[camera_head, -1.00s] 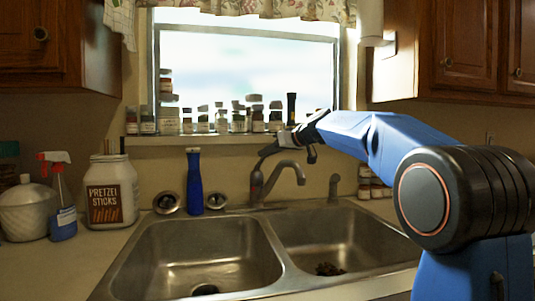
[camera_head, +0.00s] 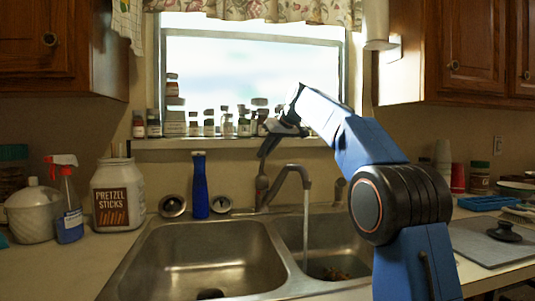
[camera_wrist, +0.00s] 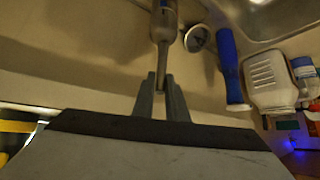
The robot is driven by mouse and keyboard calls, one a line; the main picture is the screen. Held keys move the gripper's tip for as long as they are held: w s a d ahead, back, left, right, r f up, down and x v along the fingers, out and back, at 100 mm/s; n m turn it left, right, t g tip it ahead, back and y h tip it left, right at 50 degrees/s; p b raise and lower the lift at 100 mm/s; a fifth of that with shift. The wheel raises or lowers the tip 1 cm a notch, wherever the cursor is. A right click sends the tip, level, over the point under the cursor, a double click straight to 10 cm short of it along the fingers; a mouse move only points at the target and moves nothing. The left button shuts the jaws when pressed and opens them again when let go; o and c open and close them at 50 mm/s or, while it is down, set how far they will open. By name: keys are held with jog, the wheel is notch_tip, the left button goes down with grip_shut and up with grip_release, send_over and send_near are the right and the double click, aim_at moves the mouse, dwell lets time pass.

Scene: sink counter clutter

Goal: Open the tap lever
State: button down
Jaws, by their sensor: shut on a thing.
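The tap (camera_head: 262,195) stands behind the double sink, its curved spout (camera_head: 294,170) reaching over the right basin. A stream of water (camera_head: 306,220) runs from the spout. The tap lever (camera_wrist: 161,62) rises from the top of the tap body. My gripper (camera_head: 267,150) comes down to it from above. In the wrist view my gripper (camera_wrist: 161,88) is shut on the lever, with a finger on either side of it.
A blue bottle (camera_head: 200,188) stands left of the tap, with a spray bottle (camera_head: 69,205) and a pretzel jar (camera_head: 118,195) farther left. Spice jars line the windowsill (camera_head: 220,143) behind my gripper. The left basin (camera_head: 205,255) is free of my arm.

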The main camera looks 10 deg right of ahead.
dwell(0.4)
jog(key=c, duration=1.8)
grip_release()
jog(key=shift+o, duration=0.2)
jog(key=v, duration=1.7)
jog(key=shift+r, duration=0.25)
